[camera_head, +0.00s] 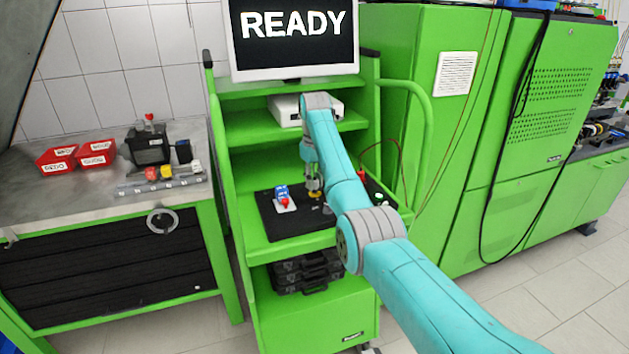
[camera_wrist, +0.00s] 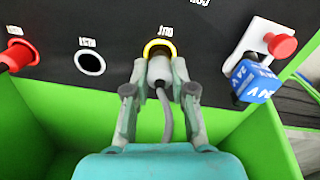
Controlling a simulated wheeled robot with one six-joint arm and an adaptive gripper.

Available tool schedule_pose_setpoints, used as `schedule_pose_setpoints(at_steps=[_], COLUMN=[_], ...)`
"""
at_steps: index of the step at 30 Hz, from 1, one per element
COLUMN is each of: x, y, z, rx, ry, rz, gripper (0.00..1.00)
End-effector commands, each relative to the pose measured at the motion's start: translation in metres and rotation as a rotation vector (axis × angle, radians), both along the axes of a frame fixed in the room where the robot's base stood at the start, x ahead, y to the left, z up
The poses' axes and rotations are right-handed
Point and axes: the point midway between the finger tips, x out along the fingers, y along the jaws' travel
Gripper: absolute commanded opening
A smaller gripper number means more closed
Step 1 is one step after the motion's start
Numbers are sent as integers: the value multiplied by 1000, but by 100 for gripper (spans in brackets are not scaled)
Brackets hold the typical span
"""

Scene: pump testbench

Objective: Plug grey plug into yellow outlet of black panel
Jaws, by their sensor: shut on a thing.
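My gripper (camera_wrist: 160,76) is shut on the grey plug (camera_wrist: 159,67), one finger on each side, with its grey cable trailing back between the fingers. The plug's front end is at the yellow outlet (camera_wrist: 158,43), whose ring shows around and above it. I cannot tell how deep the plug sits. The outlet is on the black panel (camera_wrist: 118,32). In the head view, my gripper (camera_head: 314,186) is low over the black panel (camera_head: 272,218), beside the yellow outlet (camera_head: 316,195); the plug is too small to make out there.
On the panel, a white-ringed outlet (camera_wrist: 90,63) is empty and a red plug (camera_wrist: 17,57) sits at the left. A blue 24 V block (camera_wrist: 254,80) and red knob (camera_wrist: 282,45) are at the right. A screen (camera_head: 292,38) above reads READY. Green shelf frames surround the panel.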

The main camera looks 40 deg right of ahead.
Motion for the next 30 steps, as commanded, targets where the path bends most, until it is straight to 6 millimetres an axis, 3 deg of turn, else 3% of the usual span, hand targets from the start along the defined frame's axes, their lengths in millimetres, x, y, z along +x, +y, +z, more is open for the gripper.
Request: schedule_pose_setpoints(at_steps=[30], x=[0], y=[0], z=[-15], rx=[0], ry=[0], rz=[0], gripper=[0])
